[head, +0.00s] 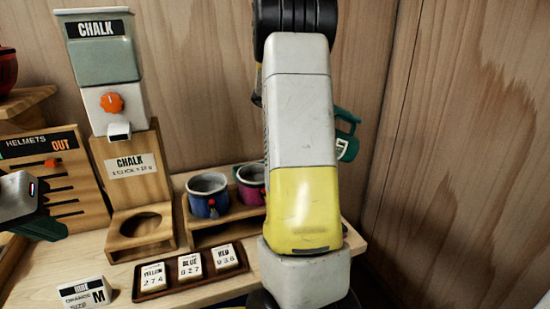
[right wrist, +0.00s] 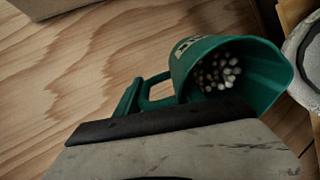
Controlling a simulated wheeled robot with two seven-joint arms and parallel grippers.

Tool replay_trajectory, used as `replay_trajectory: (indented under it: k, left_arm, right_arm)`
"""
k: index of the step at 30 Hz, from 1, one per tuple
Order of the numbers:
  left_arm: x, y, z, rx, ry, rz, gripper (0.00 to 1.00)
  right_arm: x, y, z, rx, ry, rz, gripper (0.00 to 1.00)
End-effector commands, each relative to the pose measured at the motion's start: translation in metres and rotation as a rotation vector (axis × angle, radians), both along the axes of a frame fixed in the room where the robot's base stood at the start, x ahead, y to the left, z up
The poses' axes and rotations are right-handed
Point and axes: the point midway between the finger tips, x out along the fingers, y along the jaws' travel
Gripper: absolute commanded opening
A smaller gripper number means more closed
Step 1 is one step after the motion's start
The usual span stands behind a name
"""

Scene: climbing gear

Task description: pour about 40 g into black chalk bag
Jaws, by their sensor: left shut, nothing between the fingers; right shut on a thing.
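A green jug (head: 347,137) shows partly behind my right arm in the head view. In the right wrist view the jug (right wrist: 238,80) is tilted, with several small white chalk pieces (right wrist: 216,72) inside, back from its lip. My right gripper (right wrist: 150,118) is shut on the jug's handle; my arm hides it in the head view. A pale round rim (right wrist: 303,60), apparently a bag's, is near the jug's lip; its body colour cannot be told. No black chalk bag is identifiable in the head view. My left gripper (head: 42,226) is shut and empty at the left.
A blue bag (head: 208,199) and a magenta bag (head: 250,186) sit in a wooden rack, partly behind my arm. A chalk dispenser (head: 107,75) with an orange knob stands left on a wooden stand. A tray (head: 190,283) of number cards and a size card (head: 85,294) lie in front.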

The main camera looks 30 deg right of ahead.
Motion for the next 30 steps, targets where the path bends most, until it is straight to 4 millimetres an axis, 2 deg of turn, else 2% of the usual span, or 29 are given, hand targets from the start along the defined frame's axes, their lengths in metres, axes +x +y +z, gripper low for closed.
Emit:
replay_trajectory:
  k: [30]
  left_arm:
    - [0.0, 0.0, 0.0, 0.0, 0.0, 0.0, 0.0]
  right_arm:
    - [0.006, 0.011, 0.008, -0.069, 0.038, 0.001, 0.0]
